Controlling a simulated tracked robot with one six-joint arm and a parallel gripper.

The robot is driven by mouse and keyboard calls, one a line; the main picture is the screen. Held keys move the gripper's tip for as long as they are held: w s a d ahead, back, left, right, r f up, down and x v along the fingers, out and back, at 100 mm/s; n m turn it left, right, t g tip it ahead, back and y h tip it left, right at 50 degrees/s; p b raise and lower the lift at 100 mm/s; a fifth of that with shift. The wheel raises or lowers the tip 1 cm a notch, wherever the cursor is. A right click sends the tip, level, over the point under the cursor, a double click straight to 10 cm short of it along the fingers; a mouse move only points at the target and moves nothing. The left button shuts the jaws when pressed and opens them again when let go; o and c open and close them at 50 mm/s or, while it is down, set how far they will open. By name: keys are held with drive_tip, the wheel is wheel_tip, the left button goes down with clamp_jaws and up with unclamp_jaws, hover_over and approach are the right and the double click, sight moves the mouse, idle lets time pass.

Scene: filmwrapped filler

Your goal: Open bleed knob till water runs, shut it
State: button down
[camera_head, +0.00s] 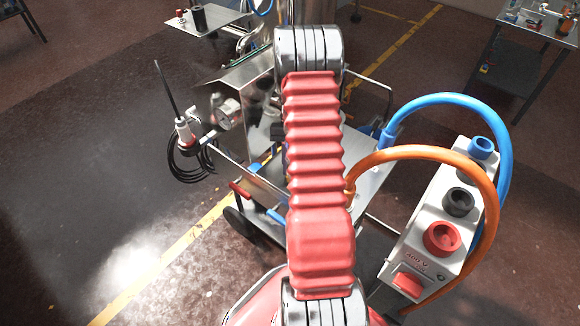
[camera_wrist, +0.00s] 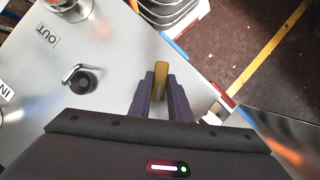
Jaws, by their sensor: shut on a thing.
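In the wrist view, my gripper (camera_wrist: 160,88) has its two dark purple fingers closed around a small brass-yellow piece (camera_wrist: 161,70), which looks like the bleed knob. The piece stands between the fingertips, above the steel panel (camera_wrist: 112,55) near its edge. Its lower part is hidden by the fingers. No running water shows. In the head view, my own red arm covers the middle, so the gripper and the knob are hidden there. The steel cart (camera_head: 350,160) shows on both sides of the arm.
A bent metal lever on a black round base (camera_wrist: 82,79) sits left of my gripper, near OUT and IN labels. A control box (camera_head: 440,210) with blue and orange hoses stands at right. Open floor lies left.

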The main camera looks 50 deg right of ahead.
drive_tip(key=shift+w+n+h, duration=0.1)
drive_tip(key=shift+n+h, duration=0.3)
drive_tip(key=shift+n, duration=0.6)
drive_tip(key=c, duration=1.6)
unclamp_jaws()
drive_tip(key=shift+c, duration=0.2)
drive_tip(key=shift+r, duration=0.1)
wheel_tip(320, 180, up, 10)
